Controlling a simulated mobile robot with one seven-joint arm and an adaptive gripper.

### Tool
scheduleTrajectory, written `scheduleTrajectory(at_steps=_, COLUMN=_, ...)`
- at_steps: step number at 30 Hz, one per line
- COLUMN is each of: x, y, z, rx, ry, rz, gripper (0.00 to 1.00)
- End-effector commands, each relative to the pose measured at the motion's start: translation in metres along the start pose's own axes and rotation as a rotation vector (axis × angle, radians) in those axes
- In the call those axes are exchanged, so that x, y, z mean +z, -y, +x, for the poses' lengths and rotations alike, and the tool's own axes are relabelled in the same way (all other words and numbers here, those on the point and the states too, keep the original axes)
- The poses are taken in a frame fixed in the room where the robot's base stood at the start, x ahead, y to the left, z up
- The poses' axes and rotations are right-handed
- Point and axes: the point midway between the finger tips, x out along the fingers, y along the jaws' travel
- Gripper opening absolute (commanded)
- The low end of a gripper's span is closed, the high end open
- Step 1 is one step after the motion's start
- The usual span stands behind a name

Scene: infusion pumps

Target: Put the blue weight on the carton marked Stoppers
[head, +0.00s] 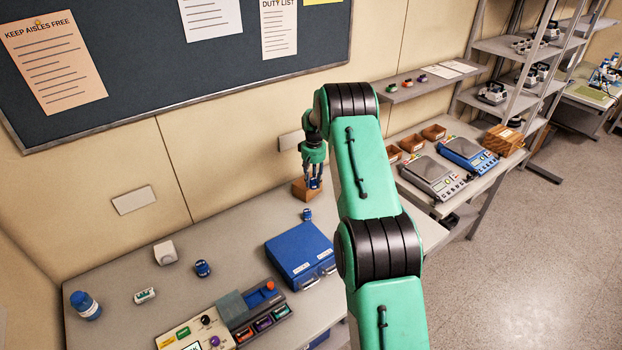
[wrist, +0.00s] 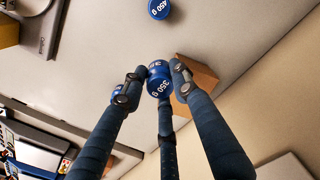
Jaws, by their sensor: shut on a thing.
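My gripper (head: 313,182) is shut on a blue weight (head: 315,183) above the back of the table, by the wall. In the wrist view the held weight (wrist: 159,82) reads 350 g and sits between the fingertips (wrist: 158,80). A small brown carton (head: 303,194) stands just below and behind the gripper in the head view. It also shows in the wrist view (wrist: 198,78), beside the held weight and partly behind a finger. No marking on it is readable. I cannot tell whether the weight touches the carton.
A second blue weight (head: 307,214) stands near the carton, and a third (head: 202,268) farther left. A weight marked 450 g (wrist: 159,9) shows in the wrist view. A blue drawer box (head: 298,248) stands in front. The back left tabletop is mostly clear.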

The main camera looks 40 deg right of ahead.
Motion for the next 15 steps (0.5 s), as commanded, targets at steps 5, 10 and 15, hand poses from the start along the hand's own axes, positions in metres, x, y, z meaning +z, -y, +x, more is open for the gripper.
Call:
scheduleTrajectory(at_steps=5, x=-0.021, y=-0.005, z=0.002, rx=0.001, ry=-0.002, rz=0.000, gripper=0.00)
scheduleTrajectory(at_steps=10, x=-0.039, y=-0.010, z=0.004, rx=0.000, ry=-0.001, rz=0.000, gripper=0.00)
scheduleTrajectory(at_steps=15, x=-0.055, y=-0.014, z=0.005, rx=0.000, ry=-0.002, rz=0.000, gripper=0.00)
